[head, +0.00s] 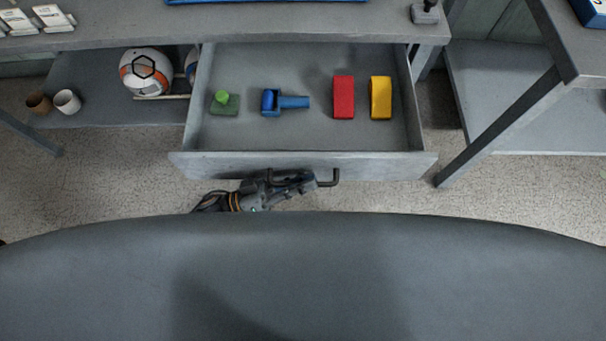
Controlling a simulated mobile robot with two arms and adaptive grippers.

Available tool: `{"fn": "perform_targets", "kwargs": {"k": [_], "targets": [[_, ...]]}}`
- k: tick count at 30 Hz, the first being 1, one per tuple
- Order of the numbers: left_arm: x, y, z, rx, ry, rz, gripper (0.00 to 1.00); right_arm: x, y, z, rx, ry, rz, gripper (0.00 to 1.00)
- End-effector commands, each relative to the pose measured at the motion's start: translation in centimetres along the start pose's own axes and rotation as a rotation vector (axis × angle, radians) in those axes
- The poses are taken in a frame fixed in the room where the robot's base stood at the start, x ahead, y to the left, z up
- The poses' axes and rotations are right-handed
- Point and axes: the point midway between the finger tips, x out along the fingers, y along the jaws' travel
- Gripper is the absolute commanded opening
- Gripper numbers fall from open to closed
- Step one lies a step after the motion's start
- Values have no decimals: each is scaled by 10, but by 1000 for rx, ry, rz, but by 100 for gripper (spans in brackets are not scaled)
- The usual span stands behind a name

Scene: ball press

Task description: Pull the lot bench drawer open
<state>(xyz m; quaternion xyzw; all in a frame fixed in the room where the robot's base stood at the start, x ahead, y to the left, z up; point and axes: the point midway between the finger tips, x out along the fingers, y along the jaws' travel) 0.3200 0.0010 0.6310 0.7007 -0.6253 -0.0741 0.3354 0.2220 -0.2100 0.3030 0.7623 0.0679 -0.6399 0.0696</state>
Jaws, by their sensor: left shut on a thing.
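The grey bench drawer (300,160) stands pulled out from under the grey bench top, and its inside shows in the head view. In it lie a green object (225,104), a blue tool-like object (285,102), a red block (343,98) and a yellow block (381,98). A dark bar handle (334,180) is on the drawer front. My left gripper (308,181) is at the handle and shut on it, at its left part. My right gripper is not in view.
A lower shelf (100,100) left of the drawer holds a white and orange ball (146,73), a brown cup (38,103) and a white cup (67,101). A second grey table (570,45) stands at the right. Bare carpet (90,185) lies in front.

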Motion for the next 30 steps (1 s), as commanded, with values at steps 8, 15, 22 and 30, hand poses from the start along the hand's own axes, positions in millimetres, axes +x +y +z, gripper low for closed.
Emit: {"fn": "perform_targets", "kwargs": {"k": [8, 15, 22, 30], "targets": [[-2, -1, 1, -1, -3, -5, 0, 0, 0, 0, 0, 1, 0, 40], [-1, -1, 1, -1, -2, -3, 21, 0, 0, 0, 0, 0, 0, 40], [-4, 0, 1, -1, -2, -2, 21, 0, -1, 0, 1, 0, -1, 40], [-50, -1, 1, -2, -5, -6, 21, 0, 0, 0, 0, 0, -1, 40]]}}
